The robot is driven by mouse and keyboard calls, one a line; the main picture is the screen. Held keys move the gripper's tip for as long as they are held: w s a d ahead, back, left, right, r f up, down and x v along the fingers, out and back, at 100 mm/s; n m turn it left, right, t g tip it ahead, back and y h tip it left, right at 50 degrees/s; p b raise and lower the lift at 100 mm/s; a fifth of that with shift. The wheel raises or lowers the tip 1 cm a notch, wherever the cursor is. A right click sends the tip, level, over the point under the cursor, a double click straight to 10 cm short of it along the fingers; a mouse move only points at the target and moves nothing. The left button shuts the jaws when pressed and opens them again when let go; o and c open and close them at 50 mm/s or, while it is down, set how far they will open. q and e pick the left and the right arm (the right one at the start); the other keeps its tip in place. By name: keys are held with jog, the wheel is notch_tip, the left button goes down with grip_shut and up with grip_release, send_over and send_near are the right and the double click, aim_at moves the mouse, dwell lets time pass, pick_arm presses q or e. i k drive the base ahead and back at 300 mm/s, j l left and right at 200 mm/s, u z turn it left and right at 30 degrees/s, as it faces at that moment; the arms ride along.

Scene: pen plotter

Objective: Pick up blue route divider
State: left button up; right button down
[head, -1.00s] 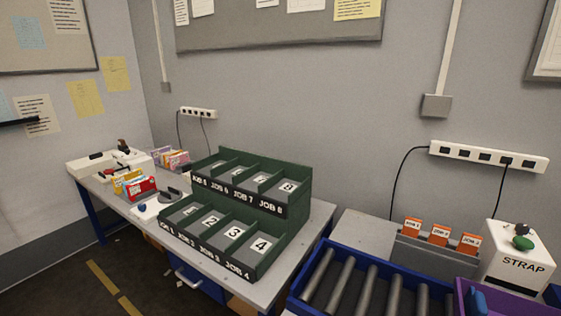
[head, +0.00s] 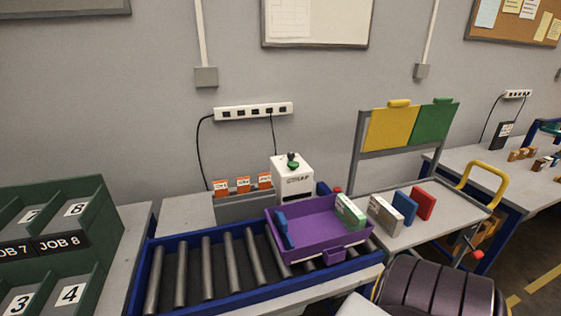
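A blue upright panel (head: 404,208), which looks like the blue route divider, stands on a grey cart top (head: 385,240) in the head view. A red panel (head: 424,204) stands just to its right and a pale grey panel (head: 385,215) just to its left. A yellow panel (head: 390,129) and a green panel (head: 433,122) hang on a frame behind them. Neither of my grippers shows. A dark ribbed part, apparently of my own arm, fills the lower right, in front of the cart.
A purple tote (head: 318,218) with a blue piece (head: 284,231) and a green-white box (head: 350,212) sits on the blue-framed roller conveyor (head: 222,297). A yellow handle (head: 487,180) rises at the cart's right. A white strap machine (head: 293,181) stands behind.

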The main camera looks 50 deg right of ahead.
aim_at(408, 208)
jog(key=z, duration=1.4)
